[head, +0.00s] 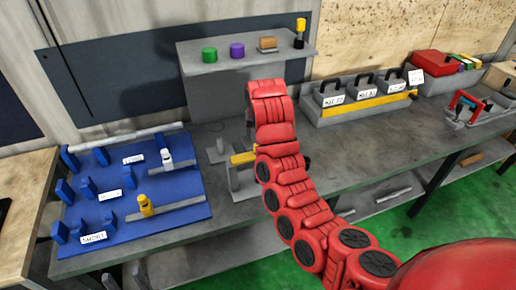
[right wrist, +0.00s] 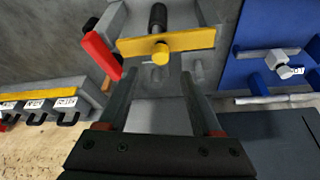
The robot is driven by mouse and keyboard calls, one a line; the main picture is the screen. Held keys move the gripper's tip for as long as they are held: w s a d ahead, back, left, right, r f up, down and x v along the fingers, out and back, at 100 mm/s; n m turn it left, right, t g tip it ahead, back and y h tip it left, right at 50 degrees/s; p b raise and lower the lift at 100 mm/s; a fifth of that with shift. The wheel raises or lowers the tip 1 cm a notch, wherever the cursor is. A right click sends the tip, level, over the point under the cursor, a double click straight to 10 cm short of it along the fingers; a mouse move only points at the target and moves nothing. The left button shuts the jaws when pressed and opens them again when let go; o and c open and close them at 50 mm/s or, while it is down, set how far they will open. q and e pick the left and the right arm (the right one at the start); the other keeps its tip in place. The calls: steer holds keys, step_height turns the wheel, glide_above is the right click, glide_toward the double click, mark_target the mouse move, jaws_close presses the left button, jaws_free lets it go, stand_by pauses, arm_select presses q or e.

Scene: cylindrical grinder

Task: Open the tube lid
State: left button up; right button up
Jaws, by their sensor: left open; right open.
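I cannot tell for certain which part is the tube lid. A grey fixture (head: 241,180) with a yellow bar (head: 242,157) stands on the bench, partly hidden by my red right arm. In the right wrist view the yellow bar (right wrist: 195,40) has a yellow knob (right wrist: 160,53) at its middle and a black rod (right wrist: 157,16) behind it. My right gripper (right wrist: 158,85) is open and empty, its fingers pointing at the bar. The head view hides its fingertips. Only a dark piece of my left gripper (head: 4,210) shows at the left edge, away from the fixture.
A blue board (head: 190,190) with holders lies left of the fixture. A grey shelf (head: 230,62) behind bears a green cylinder (head: 209,55), a purple cylinder (head: 237,50) and a yellow-topped piece (head: 300,32). Labelled grey boxes (head: 333,92) stand right.

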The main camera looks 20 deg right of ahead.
steer(key=p+x, duration=0.3)
steer(key=x, duration=0.4)
steer(key=shift+w+f, duration=0.1)
steer(key=shift+f, duration=0.1)
steer(key=shift+p+x, duration=0.35)
steer(key=shift+x, duration=0.65)
steer(key=shift+c, duration=0.3)
jaws_close()
